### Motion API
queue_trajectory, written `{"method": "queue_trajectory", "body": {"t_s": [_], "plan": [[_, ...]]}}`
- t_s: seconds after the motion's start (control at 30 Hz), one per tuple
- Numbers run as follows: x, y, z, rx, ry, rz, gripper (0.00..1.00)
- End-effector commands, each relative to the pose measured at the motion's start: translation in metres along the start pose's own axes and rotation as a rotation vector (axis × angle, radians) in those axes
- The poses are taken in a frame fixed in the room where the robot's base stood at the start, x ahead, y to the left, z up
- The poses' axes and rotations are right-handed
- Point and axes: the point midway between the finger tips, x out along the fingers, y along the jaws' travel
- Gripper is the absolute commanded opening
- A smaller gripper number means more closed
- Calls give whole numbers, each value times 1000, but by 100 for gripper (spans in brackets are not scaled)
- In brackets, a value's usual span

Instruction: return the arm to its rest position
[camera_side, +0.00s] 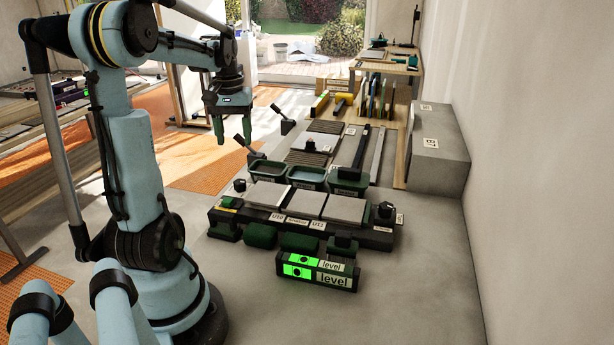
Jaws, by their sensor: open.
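My gripper (219,133) hangs from the end of my arm in the upper left middle, fingers pointing down. It is open, with nothing between its fingers, and is apart from the things on the floor. Three grey tiles (308,205) lie in a row on a dark base (345,233) with small labels along its front. A level box (317,272) in front shows two green lit panels beside the word "level".
Green trays (306,175) stand behind the tiles. Ribbed boards (331,127) and dark bars lie farther back. A wooden bench (385,62) and a grey block (440,148) stand at the right. Orange mats (190,158) cover the left floor. The right foreground floor is clear.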

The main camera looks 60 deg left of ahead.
Motion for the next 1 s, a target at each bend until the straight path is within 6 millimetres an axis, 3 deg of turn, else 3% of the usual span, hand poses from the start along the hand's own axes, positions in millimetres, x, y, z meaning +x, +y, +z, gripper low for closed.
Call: {"method": "queue_trajectory", "body": {"t_s": [0.27, 0.37, 0.47, 0.7, 0.9, 1.0], "plan": [[0, 3, 2, 10, 5, 1, 58], [-2, 21, 9, 62, 32, 4, 58], [-5, 56, 27, 168, 91, 14, 58], [-4, 145, 101, 508, 285, 87, 58], [5, 193, 173, 777, 434, 191, 58], [12, 207, 203, 882, 491, 245, 58]]}}
